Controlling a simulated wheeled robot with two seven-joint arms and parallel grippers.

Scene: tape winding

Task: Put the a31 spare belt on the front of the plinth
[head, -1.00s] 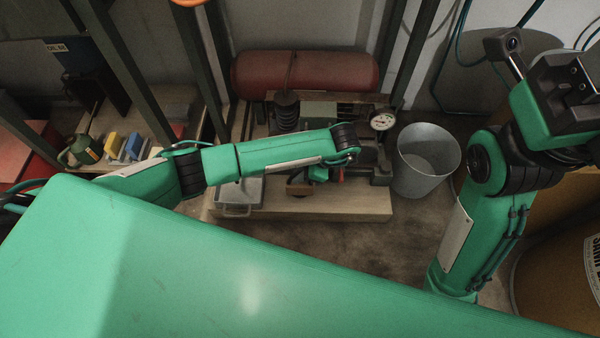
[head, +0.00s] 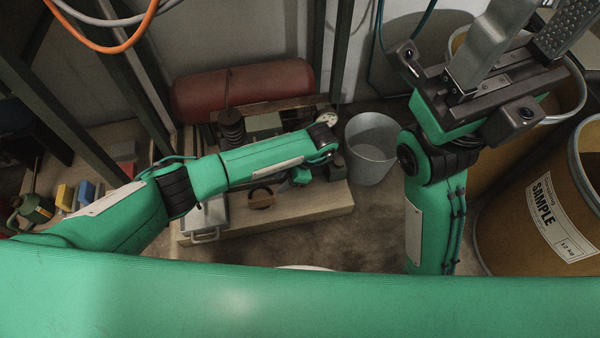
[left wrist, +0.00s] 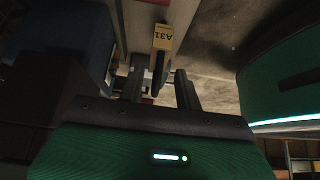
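The A31 spare belt (left wrist: 157,75) is a dark band seen nearly edge-on in the left wrist view, with a yellow A31 label (left wrist: 163,38) at its far end. In the head view what appears to be this belt (head: 262,201), a black arc with a tan part, rests at the front of the wooden plinth (head: 325,209). My left gripper (left wrist: 159,68) is open, its fingers apart on either side of the belt in the picture; contact is not visible. In the head view my left wrist partly hides it. My right gripper (head: 525,45) is open and empty at the upper right.
A metal tray (head: 207,218) sits left of the belt. A spring-like coil (head: 231,130) and a red tank (head: 243,92) are behind. A grey bucket (head: 372,150) stands right of the plinth. Drums, one labelled SAMPLE (head: 550,215), are at the right.

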